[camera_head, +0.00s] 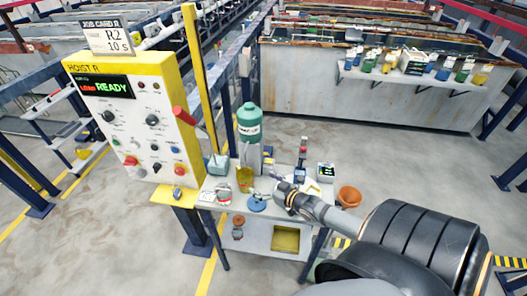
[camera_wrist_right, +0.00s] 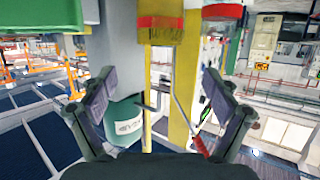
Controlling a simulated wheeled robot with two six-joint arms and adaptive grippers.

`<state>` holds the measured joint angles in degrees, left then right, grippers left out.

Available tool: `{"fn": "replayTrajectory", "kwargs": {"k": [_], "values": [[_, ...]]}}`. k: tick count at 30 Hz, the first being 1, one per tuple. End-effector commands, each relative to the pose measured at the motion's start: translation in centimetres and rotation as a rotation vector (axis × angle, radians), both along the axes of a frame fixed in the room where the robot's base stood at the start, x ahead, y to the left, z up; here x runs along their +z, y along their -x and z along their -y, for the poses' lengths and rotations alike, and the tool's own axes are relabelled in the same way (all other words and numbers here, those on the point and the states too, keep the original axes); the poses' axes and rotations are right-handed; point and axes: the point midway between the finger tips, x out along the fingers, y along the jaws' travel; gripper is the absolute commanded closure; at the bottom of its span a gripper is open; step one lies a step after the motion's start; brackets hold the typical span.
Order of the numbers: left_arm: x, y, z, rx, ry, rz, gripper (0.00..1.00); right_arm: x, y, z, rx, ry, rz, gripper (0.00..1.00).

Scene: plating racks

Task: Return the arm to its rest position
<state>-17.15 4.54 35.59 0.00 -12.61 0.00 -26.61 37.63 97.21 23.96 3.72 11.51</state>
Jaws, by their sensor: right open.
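My right arm comes in from the lower right in the head view and reaches over the small bench. Its gripper (camera_head: 281,190) is small there, above the bench top. In the right wrist view the two fingers of the gripper (camera_wrist_right: 158,84) stand wide apart with nothing held between them. A teal canister (camera_wrist_right: 126,122) shows beyond the left finger, not touched as far as I can see. My left gripper is not in view.
The yellow hoist panel (camera_head: 135,120) with a red lever (camera_head: 184,116) stands left of the bench (camera_head: 208,199). The teal canister (camera_head: 248,125), small containers and an orange pot (camera_head: 349,196) are close to my right arm. Open floor lies behind the bench.

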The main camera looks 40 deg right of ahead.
Motion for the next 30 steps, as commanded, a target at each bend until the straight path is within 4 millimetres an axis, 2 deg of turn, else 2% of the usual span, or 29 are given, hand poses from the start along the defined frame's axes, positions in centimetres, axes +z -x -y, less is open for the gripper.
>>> {"fn": "replayTrajectory", "kwargs": {"k": [10,11,14,16,19,24,30], "values": [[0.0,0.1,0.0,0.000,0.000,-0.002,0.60,-0.1,0.1,-0.4,0.001,0.000,-0.012,0.12],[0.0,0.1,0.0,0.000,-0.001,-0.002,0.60,-0.3,0.2,-0.9,0.003,0.001,-0.026,0.12],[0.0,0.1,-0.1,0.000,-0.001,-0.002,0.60,-1.4,1.2,-4.0,0.011,0.015,-0.133,0.12],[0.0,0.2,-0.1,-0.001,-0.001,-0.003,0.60,-2.0,2.6,-7.0,0.017,0.038,-0.252,0.12],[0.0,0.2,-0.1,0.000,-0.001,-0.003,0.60,-2.0,5.2,-10.0,0.016,0.082,-0.416,0.12],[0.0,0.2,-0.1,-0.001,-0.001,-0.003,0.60,-0.9,9.0,-12.0,-0.004,0.133,-0.611,0.12],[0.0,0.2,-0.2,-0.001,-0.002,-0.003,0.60,1.0,13.0,-12.9,-0.037,0.160,-0.778,0.12]]}}
